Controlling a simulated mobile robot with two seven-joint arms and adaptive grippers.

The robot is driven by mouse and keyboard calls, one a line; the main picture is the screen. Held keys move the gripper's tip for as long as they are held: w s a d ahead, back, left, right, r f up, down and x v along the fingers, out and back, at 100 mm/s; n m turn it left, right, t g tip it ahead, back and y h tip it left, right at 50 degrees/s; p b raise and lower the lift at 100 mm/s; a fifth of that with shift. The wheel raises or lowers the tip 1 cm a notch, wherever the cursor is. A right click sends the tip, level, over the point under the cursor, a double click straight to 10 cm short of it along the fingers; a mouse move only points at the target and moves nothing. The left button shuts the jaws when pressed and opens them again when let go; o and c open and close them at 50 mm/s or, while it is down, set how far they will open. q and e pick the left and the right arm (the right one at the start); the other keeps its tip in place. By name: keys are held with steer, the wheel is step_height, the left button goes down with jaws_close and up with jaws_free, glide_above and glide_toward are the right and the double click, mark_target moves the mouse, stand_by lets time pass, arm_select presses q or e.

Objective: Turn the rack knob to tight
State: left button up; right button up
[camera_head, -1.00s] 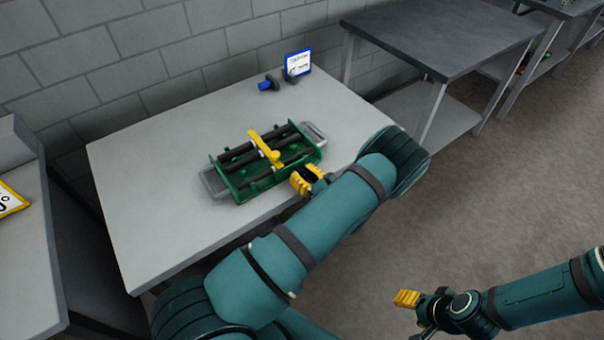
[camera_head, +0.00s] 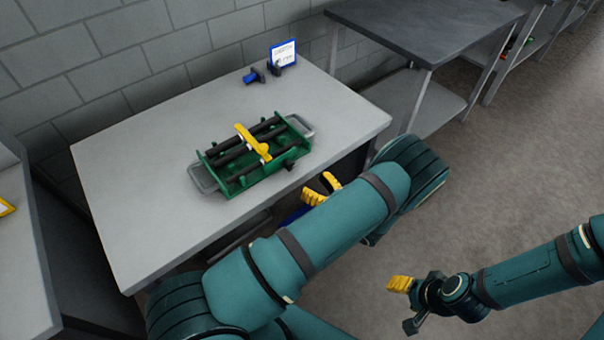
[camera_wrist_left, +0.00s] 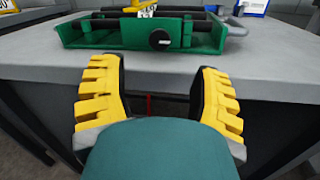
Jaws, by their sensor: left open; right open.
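The green rack (camera_head: 245,175) with dark rods and a yellow crossbar (camera_head: 254,142) stands on the grey table. Its black round knob (camera_head: 289,165) is on the front side towards me, and it also shows in the left wrist view (camera_wrist_left: 159,40) with a light mark on its face. My left gripper (camera_head: 322,189) is open and empty in front of the table edge, apart from the knob. In the left wrist view its two yellow fingers (camera_wrist_left: 160,98) are spread, with the knob beyond and above the gap. My right gripper (camera_head: 407,305) is open over the floor at lower right.
A blue-framed sign (camera_head: 284,54) and a blue and black part (camera_head: 254,75) stand at the table's back. The table's left half (camera_head: 130,190) is clear. A dark-topped table (camera_head: 430,30) stands at the back right, and another table (camera_head: 20,260) at the left.

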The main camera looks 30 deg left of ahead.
arm_select(q)
steer(key=shift+v, duration=1.2)
steer(key=shift+s, duration=0.1)
